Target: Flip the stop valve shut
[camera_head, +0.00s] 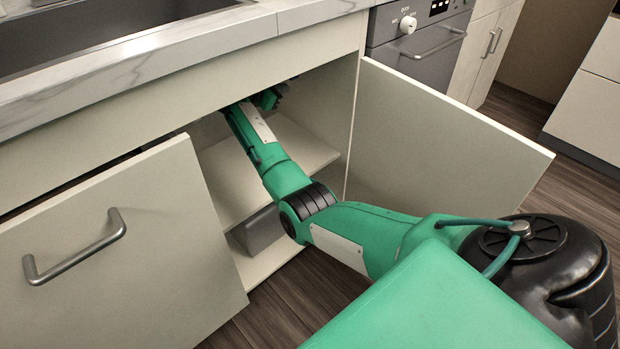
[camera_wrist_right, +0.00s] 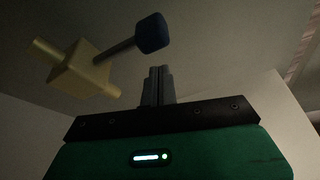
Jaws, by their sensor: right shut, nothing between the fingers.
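The stop valve (camera_wrist_right: 80,70) shows in the right wrist view at the upper left. It has a brass-coloured block body with pipe stubs and a grey lever (camera_wrist_right: 115,50) ending in a dark blue grip (camera_wrist_right: 151,33). My right gripper (camera_wrist_right: 159,70) is shut and empty, its fingertips just below the blue grip in the picture. I cannot tell whether they touch it. In the head view my right arm reaches into the open cabinet, with the gripper (camera_head: 268,98) up under the counter. The valve is hidden there. My left gripper is not in view.
The left cabinet door (camera_head: 130,255) and right door (camera_head: 435,150) stand open on either side of my arm. A shelf (camera_head: 305,150) crosses the cabinet inside. The counter (camera_head: 180,50) with the sink lies above. A grey box-like object (camera_head: 260,230) sits below the shelf.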

